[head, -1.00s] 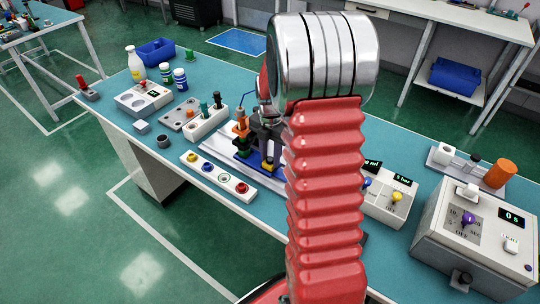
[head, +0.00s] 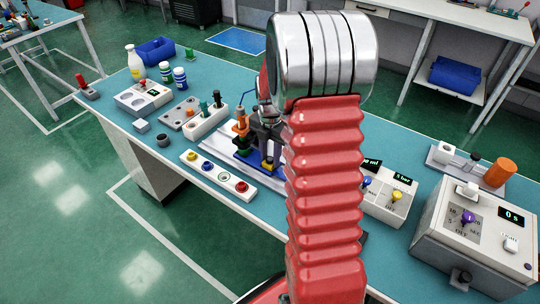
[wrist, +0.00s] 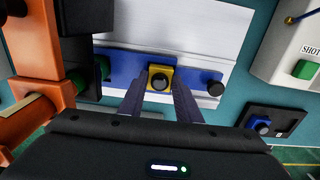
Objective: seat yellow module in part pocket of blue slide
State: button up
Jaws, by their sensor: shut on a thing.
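The yellow module (wrist: 160,69) shows in the wrist view as a small yellow block with a round black top. It lies over the blue slide (wrist: 198,76), a blue bar on a pale metal plate. My gripper (wrist: 160,82) has its two fingers on either side of the module and is shut on it. From this angle I cannot tell whether the module sits down in the pocket or just above it. A black knob (wrist: 215,88) is at the slide's right end. In the head view, the yellow module (head: 267,165) shows low at my gripper (head: 266,160), partly hidden by my arm.
An orange post fixture (wrist: 48,75) stands close on the left of the slide. A white box with a green button (wrist: 305,69) is at the right. A button strip (head: 218,176) lies in front of the rail. Free teal bench shows at the front left.

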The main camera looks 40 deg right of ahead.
jog(key=shift+f, duration=0.1)
jog(key=o, duration=1.3)
jog(key=shift+o, duration=0.7)
jog(key=shift+o, duration=1.4)
jog(key=shift+r, duration=0.2)
jog(key=shift+r, duration=0.8)
jog(key=shift+r, duration=0.1)
jog(key=s+d+r, duration=0.1)
jog(key=s+r, duration=0.3)
jog(key=r, duration=0.1)
jog(key=shift+s+d+r, duration=0.3)
jog(key=shift+s+r, duration=0.05)
jog(key=shift+r, duration=0.05)
